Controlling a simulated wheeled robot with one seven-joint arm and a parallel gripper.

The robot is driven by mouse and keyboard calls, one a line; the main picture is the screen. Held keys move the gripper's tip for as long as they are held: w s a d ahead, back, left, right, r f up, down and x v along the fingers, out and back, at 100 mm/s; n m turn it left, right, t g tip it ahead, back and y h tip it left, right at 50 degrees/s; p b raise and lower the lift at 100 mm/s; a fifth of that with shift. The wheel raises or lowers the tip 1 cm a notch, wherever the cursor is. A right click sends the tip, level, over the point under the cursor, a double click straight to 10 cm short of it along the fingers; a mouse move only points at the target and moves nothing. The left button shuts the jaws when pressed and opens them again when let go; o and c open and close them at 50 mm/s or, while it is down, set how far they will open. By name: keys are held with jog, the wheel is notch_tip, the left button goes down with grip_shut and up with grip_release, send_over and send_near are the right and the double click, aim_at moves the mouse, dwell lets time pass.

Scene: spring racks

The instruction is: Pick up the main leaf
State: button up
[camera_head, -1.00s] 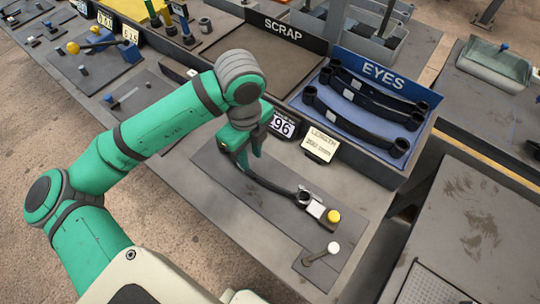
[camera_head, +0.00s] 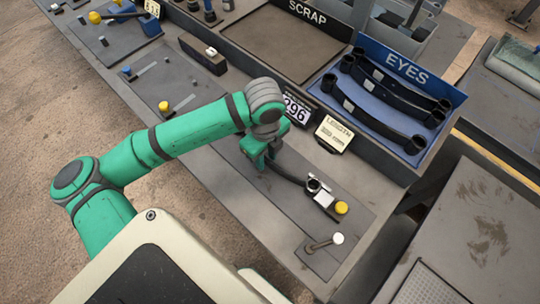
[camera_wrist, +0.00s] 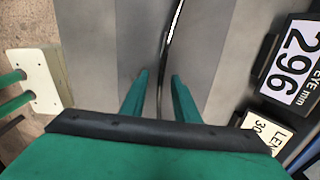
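The main leaf (camera_head: 289,177) is a dark, thin, curved strip standing on edge on a grey gauge plate (camera_head: 245,190), its right end with a round eye at a light metal block beside a yellow knob (camera_head: 341,207). My gripper (camera_head: 262,163) is low over the left part of the leaf and hides that part. In the wrist view my two green fingers (camera_wrist: 161,88) are apart, with the thin edge of the leaf (camera_wrist: 164,55) running between them. Gaps show beside the leaf. Contact at the fingertips cannot be seen clearly.
A display reading 296 (camera_head: 297,110) and a LENGTH card (camera_head: 334,134) stand close behind the plate. A blue EYES tray (camera_head: 365,118) holds several dark leaves. The SCRAP tray (camera_head: 270,45) looks empty.

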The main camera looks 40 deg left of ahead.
jog(key=shift+f, duration=0.3)
grip_shut()
jog(key=shift+r, duration=0.1)
jog(key=shift+r, duration=0.1)
